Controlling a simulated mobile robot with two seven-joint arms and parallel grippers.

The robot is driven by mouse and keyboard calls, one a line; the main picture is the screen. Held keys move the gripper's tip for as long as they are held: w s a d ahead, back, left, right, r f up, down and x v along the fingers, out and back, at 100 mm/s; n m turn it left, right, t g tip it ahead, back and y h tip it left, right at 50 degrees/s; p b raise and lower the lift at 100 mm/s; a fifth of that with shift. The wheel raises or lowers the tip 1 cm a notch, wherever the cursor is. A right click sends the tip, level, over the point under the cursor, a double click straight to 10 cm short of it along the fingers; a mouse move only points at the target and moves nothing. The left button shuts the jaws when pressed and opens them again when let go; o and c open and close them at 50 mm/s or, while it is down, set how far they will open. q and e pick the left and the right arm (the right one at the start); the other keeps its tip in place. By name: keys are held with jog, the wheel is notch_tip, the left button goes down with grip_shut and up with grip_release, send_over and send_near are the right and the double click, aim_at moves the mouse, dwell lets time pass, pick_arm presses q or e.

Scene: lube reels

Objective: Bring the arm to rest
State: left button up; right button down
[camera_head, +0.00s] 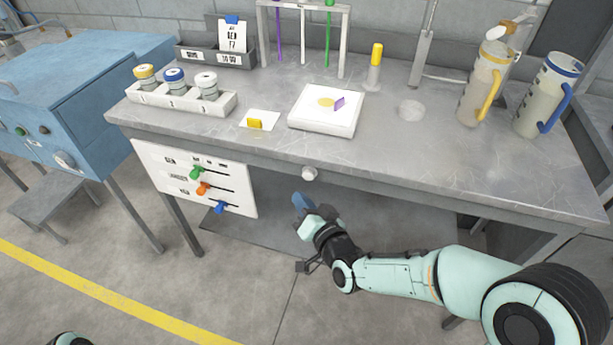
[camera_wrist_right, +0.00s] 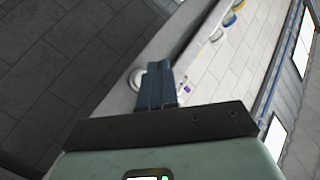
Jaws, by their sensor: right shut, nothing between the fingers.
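My right gripper (camera_head: 299,202) is in front of the workbench, below its front edge and a little below the round knob (camera_head: 309,173). Its blue fingers are shut with nothing between them. The right wrist view also shows the shut fingers (camera_wrist_right: 160,85), with the pale round knob (camera_wrist_right: 136,79) beyond them, partly hidden. The gripper appears apart from the bench. The right arm reaches in from the lower right. Only a small piece of what may be my left arm shows at the bottom left edge; the left gripper is not in view.
The grey bench (camera_head: 400,155) carries a white scale (camera_head: 318,124), a rack of capped jars (camera_head: 190,103) and two pitchers (camera_head: 484,85). A white panel with coloured sliders (camera_head: 197,178) hangs on its front left. A blue cabinet (camera_head: 60,110) stands left. The floor in front is clear.

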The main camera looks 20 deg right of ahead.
dwell(0.3)
jog(key=s+d+f+g+h, duration=0.15)
jog(key=s+f+g, duration=0.25)
jog(key=f, duration=0.9)
jog(key=s+d+f+g, duration=0.2)
jog(key=s+f+g, duration=0.15)
jog(key=f, duration=0.95)
jog(key=s+f+g, duration=0.7)
jog(key=s+f, duration=1)
jog(key=s, duration=0.3)
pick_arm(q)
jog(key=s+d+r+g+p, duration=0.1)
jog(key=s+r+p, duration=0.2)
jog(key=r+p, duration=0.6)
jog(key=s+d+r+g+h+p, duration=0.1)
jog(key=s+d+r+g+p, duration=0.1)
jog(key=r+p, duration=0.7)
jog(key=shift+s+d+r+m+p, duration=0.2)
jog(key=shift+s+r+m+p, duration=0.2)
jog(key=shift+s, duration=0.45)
pick_arm(e)
jog(key=s+a+r+g+y, duration=0.1)
jog(key=s+a+r, duration=0.1)
jog(key=r, duration=0.8)
jog(key=s+a+r+n+g+y, duration=0.1)
jog(key=s+a+r, duration=0.1)
jog(key=r, duration=0.7)
jog(key=shift+s+a+r, duration=0.15)
jog(key=shift+s+r, duration=0.25)
jog(key=shift+s, duration=0.5)
